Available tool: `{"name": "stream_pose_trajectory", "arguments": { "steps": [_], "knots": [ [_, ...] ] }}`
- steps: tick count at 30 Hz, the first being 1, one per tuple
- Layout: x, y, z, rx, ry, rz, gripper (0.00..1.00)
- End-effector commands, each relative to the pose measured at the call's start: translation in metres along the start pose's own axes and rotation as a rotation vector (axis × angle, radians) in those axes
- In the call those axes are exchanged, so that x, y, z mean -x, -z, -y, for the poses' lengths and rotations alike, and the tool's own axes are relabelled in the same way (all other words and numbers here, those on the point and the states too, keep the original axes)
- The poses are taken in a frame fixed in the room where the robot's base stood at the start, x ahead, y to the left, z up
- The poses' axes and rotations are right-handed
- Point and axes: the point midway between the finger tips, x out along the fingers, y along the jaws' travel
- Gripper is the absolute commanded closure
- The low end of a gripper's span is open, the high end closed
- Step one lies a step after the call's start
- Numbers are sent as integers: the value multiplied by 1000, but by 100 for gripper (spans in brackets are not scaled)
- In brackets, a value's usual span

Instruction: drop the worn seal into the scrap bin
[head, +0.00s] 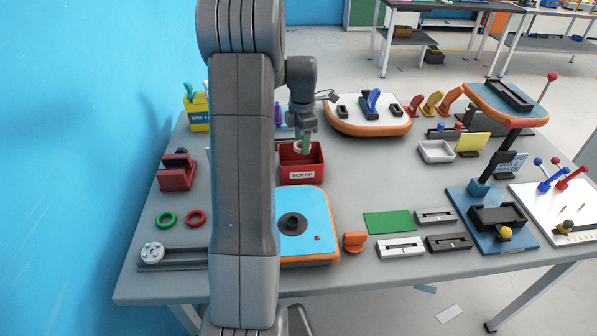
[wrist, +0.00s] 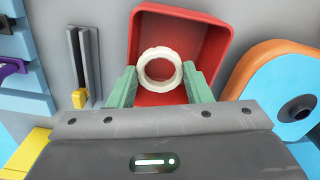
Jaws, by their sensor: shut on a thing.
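The worn seal is a pale, cream ring with a rough edge (wrist: 160,51). My gripper (wrist: 160,86) is shut on it, with the ring between its two green fingers. In the head view my gripper (head: 303,146) hangs over the scrap bin, and a small part of the seal (head: 297,147) shows. The scrap bin (head: 318,174) is an open red box with a white SCRAP label. In the wrist view the bin (wrist: 213,35) lies behind the seal, and its visible floor looks empty. The seal's exact height above the rim is hard to tell.
A blue board with an orange edge (head: 318,215) stands in front of the bin, with a black hub (head: 292,223) on it. Green (head: 166,218) and red (head: 195,218) rings lie at the left. Another orange-edged board (head: 391,127) stands behind right. Grey table is free right of the bin.

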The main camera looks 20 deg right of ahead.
Motion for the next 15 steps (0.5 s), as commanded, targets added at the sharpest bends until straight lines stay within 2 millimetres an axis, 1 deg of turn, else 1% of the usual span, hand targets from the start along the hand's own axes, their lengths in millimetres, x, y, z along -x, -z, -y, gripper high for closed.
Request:
{"name": "stream_pose_trajectory", "arguments": {
  "steps": [1, 8, 9, 11, 12, 15],
  "knots": [
    [-3, 0, 0, 0, 0, 0, 77],
    [-2, 0, 0, 0, -1, 0, 77],
    [-2, 0, 0, 0, -1, 0, 50],
    [-2, 0, 0, 0, -1, 0, 38],
    [-2, 0, 0, 0, -1, 0, 30],
    [-2, 0, 0, 0, -1, 0, 30]
  ]
}}
